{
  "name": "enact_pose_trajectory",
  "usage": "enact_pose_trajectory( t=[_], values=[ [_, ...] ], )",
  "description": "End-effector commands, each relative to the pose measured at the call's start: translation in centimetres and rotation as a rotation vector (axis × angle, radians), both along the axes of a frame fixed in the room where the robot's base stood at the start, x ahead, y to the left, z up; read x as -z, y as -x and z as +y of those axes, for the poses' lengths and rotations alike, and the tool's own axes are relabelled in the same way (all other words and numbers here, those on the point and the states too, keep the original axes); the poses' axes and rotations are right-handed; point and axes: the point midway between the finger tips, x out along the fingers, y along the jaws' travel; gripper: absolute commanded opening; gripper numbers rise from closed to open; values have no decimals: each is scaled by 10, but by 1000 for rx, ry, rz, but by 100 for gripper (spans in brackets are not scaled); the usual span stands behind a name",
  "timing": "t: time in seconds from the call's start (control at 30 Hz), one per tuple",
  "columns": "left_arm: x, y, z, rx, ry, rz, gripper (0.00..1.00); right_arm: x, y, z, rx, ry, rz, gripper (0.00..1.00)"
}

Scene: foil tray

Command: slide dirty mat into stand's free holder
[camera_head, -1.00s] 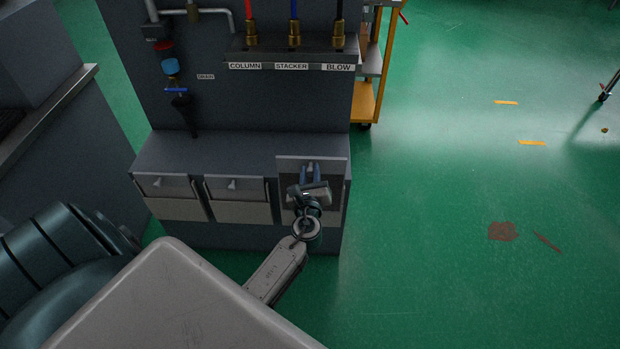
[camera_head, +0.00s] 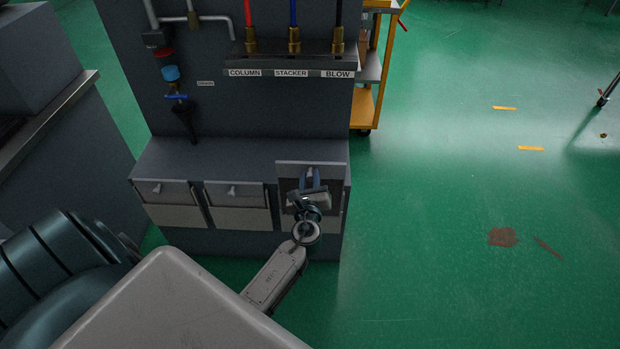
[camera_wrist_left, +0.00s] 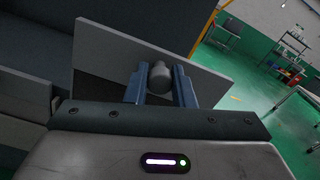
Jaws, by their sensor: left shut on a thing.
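The stand (camera_head: 160,157) is a dark grey cabinet with a low front ledge holding a row of holders. The left holder (camera_head: 172,190) and middle holder (camera_head: 235,193) each contain a grey panel with a small knob. The mat, a flat grey panel (camera_head: 338,171) with a knob, is at the row's right end, in front of the right holder, which it mostly hides. My left gripper (camera_head: 309,180) is shut on the mat's knob. In the left wrist view, the gripper's blue fingers (camera_wrist_left: 160,85) flank the knob, with the tilted panel (camera_wrist_left: 110,45) behind. I cannot tell whether its lower edge is inside the holder.
Red, blue and black hoses meet a labelled bracket (camera_head: 290,73) above the ledge. A valve pipe (camera_head: 177,96) hangs at the left. A yellow cart (camera_head: 362,108) stands behind right. A grey counter (camera_head: 70,140) is at the left. Green floor at right is open, with brown stains (camera_head: 502,237).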

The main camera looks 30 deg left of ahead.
Motion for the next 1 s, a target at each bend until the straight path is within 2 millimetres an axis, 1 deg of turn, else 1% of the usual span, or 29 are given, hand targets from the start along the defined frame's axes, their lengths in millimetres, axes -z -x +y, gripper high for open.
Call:
enact_pose_trajectory(
  t=[0.27,1.0],
  values=[
    [-1,-3,2,1,-1,-1,0,0,0,0,0,0,0,98],
    [-1,-29,18,1,-1,-1,0,2,0,0,0,0,1,98]
  ],
)
